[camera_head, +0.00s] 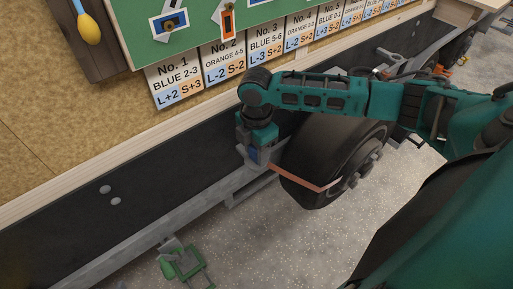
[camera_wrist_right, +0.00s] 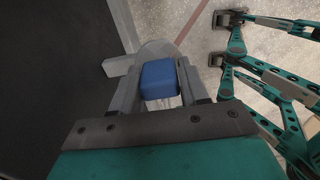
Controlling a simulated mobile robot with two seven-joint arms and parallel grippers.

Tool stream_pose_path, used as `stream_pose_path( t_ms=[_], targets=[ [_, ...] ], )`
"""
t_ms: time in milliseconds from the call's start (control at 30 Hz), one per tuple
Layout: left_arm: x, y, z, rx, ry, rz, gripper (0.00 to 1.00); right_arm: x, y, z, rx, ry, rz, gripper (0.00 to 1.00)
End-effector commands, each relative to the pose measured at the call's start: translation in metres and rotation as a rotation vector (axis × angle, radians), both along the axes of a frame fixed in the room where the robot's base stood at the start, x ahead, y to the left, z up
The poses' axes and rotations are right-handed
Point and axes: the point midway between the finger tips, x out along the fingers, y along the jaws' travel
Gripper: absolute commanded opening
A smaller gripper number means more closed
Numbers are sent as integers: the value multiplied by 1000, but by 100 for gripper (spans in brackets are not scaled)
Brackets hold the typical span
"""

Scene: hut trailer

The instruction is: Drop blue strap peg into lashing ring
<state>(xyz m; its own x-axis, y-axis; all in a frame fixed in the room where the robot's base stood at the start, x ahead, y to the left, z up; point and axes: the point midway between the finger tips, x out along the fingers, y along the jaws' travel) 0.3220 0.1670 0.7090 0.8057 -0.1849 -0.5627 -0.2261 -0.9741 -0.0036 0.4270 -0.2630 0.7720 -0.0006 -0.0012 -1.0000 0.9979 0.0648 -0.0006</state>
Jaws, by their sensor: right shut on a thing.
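My right gripper (camera_head: 257,160) points down beside the trailer's grey side rail, just left of the black wheel. In the wrist view its two grey fingers are shut on a blue block-shaped peg (camera_wrist_right: 160,80). A small part of the blue peg (camera_head: 253,155) also shows in the head view. A grey rounded plate (camera_wrist_right: 157,48) lies just beyond the peg in the wrist view; I cannot tell whether it is the lashing ring. Whether the peg touches or enters a ring is hidden by the peg and fingers. My left gripper is not in view.
The grey rail (camera_head: 130,255) runs along the trailer. A green metal device (camera_head: 182,263) stands on the speckled floor. Numbered cards (camera_head: 223,63) line the wall above.

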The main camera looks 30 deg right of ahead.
Motion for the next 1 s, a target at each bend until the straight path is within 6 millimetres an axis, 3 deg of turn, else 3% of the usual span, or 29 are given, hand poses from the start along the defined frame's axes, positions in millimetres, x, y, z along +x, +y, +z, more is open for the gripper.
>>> stream_pose_path(
  t_ms=[133,167,467,767,1000],
  targets=[
    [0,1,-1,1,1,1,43,0,0,0,0,-1,0,11],
    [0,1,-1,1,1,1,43,0,0,0,0,-1,0,45],
    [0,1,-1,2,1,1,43,0,0,0,0,-1,0,74],
    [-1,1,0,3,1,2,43,0,0,3,0,-1,0,74],
    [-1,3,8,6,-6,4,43,1,0,43,1,-5,1,74]
  ],
)
